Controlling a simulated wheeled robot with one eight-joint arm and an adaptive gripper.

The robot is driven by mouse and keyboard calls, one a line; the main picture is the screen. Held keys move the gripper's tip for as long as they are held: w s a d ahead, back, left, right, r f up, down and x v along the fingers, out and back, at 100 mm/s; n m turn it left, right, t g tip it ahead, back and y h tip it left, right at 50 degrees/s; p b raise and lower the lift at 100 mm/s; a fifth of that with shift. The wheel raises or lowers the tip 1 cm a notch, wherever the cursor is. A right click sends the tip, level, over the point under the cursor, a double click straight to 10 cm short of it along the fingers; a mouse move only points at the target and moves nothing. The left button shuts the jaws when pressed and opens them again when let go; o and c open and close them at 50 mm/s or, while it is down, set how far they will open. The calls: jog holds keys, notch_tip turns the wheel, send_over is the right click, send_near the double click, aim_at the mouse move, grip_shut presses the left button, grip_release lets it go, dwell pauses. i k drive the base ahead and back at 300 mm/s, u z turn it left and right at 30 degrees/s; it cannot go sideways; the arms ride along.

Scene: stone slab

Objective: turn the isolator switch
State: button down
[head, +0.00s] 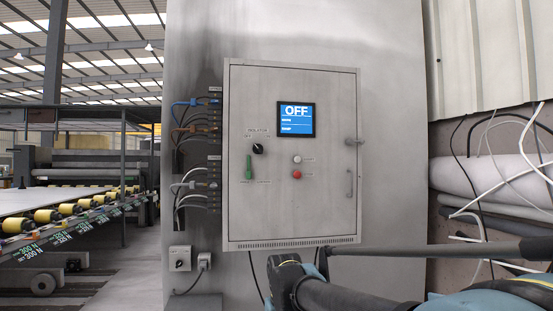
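The isolator switch is a small black rotary knob (258,148) under the label "ISOLATOR" on the front of a grey cabinet (335,215). A pale pointer mark shows on the knob, but the setting words beside it are too small to read surely. My arm crosses the bottom right, below and in front of the cabinet. No gripper fingers can be made out, and nothing touches the knob.
A white button (297,160) and a red button (297,174) sit right of the knob. A door handle (349,184) stands out at the cabinet's right edge. Cables (190,125) run along its left side. A roller conveyor (70,208) is at far left. The space before the cabinet face looks clear.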

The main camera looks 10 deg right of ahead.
aim_at(257, 149)
jog(key=u, duration=0.2)
jog(key=k, duration=0.8)
jog(key=u, duration=0.75)
jog(key=i, duration=0.5)
jog(key=z, duration=0.05)
